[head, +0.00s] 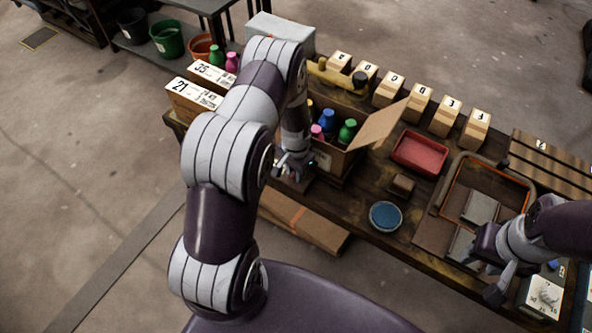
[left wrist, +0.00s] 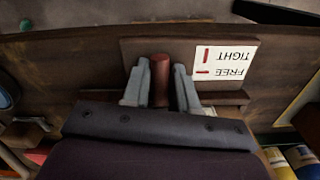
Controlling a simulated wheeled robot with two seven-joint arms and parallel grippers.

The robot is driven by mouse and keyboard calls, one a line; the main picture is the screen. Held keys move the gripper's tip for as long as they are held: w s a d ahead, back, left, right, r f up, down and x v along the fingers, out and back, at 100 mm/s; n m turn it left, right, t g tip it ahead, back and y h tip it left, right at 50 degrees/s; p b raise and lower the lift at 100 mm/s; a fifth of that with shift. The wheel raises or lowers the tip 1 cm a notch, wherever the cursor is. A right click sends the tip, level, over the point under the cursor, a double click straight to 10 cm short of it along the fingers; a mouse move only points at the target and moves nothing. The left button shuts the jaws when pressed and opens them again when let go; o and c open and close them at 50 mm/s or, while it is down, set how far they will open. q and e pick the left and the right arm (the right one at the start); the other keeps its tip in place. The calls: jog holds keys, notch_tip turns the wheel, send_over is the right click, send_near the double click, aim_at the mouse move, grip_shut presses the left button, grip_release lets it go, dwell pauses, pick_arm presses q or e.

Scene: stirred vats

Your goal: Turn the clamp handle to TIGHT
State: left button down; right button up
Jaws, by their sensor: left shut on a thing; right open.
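The clamp handle, a dark red round grip (left wrist: 160,62), stands between the fingers of my left gripper (left wrist: 160,88) in the left wrist view. My left gripper is shut on it. A brown board (left wrist: 135,50) lies behind it, with a white label (left wrist: 228,60) reading TIGHT and FREE upside down, each with a red mark. The handle's lower part and pivot are hidden, so I cannot tell which mark it lines up with. In the head view my left gripper (head: 290,166) is at the table's near edge. My right gripper (head: 497,278) is open and empty at the lower right.
An open carton (head: 338,163) with coloured bottles stands just right of my left gripper. A red tray (head: 420,151), a blue round dish (head: 386,216) and a small brown block (head: 402,185) lie further right. Lettered boxes (head: 443,117) line the back. An orange-rimmed tray (head: 487,165) is near my right arm.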

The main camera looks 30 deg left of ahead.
dwell(0.3)
pick_arm(q)
jog(key=c, duration=1)
grip_release()
jog(key=shift+c, duration=0.2)
notch_tip(320, 180, up, 13)
jog(key=shift+f+b, duration=0.15)
jog(key=shift+b, duration=0.2)
